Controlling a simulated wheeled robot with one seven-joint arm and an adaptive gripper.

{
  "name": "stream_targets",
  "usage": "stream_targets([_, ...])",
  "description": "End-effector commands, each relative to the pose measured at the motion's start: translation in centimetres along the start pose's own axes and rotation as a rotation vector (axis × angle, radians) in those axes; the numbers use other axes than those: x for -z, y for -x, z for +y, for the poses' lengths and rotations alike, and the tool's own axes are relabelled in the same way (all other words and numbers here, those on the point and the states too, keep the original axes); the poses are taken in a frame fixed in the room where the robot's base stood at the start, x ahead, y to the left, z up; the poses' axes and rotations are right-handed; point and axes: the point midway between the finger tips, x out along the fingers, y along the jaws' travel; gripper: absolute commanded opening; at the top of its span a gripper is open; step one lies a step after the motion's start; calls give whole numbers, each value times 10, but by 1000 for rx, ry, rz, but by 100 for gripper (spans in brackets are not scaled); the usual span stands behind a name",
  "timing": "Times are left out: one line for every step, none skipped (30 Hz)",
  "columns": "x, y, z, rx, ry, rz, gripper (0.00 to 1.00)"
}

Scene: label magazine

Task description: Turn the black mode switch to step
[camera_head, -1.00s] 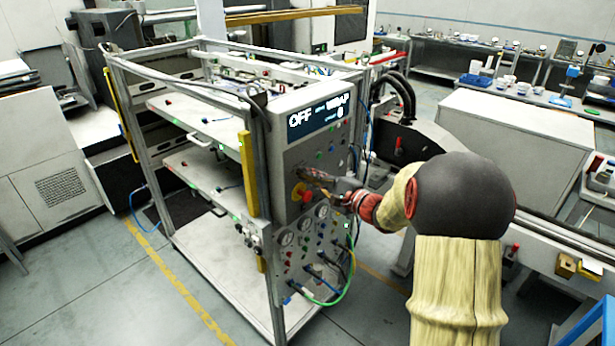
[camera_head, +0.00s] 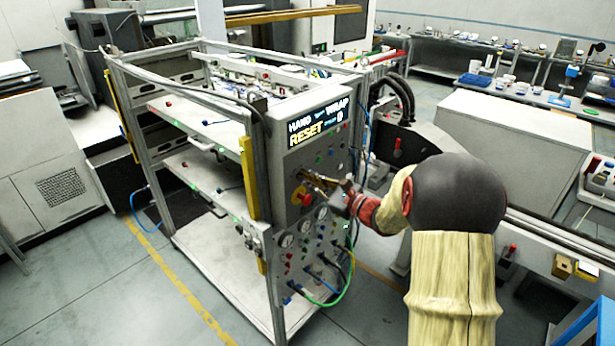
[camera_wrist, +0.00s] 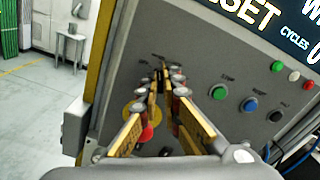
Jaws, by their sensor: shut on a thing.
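My gripper (camera_head: 306,178) is at the front of the grey control panel (camera_head: 342,150), above and beside the red stop button. In the wrist view, the fingers of my gripper (camera_wrist: 163,74) converge at the panel face, closed on the black mode switch. The switch is almost wholly hidden between the fingertips, so its pointing direction cannot be read. The display (camera_head: 318,122) on the panel reads HAND, WRAP, a yellow RESET and 0. Part of the display (camera_wrist: 265,22) also shows in the wrist view.
The red stop button (camera_wrist: 147,133) with its yellow collar sits close below my fingers. Green (camera_wrist: 218,92), blue (camera_wrist: 250,103) and black (camera_wrist: 276,115) buttons are to the right. Gauges (camera_head: 287,239) and hoses are lower down. A yellow strip (camera_head: 248,175) runs along the left post.

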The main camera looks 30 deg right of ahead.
Motion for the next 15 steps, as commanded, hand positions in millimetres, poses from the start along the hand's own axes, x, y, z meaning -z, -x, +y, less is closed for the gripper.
stream_targets([0, 0, 0, -1, -46, 3, 0])
stream_targets([0, 0, 0, -2, -74, 4, 0])
stream_targets([0, 0, 0, -2, -112, 3, 0])
stream_targets([0, 0, 0, -2, -140, 3, 0])
stream_targets([-1, 0, -1, -2, -169, 3, 0])
stream_targets([-1, 0, -1, -2, -207, 3, 0])
stream_targets([-1, 0, -1, -1, -236, 3, 0])
stream_targets([-1, 0, -2, -1, -264, 2, 0])
stream_targets([-1, 0, -2, -1, -302, 2, 0])
stream_targets([-1, 0, -2, -1, -330, 3, 0])
stream_targets([-1, 0, -2, -1, -358, 3, 0])
stream_targets([-1, 0, -2, -1, -396, 3, 0])
stream_targets([0, 0, -2, 0, -424, 4, 0])
stream_targets([0, 0, -2, 0, -451, 4, 0])
stream_targets([0, 0, -2, 0, -485, 4, 0])
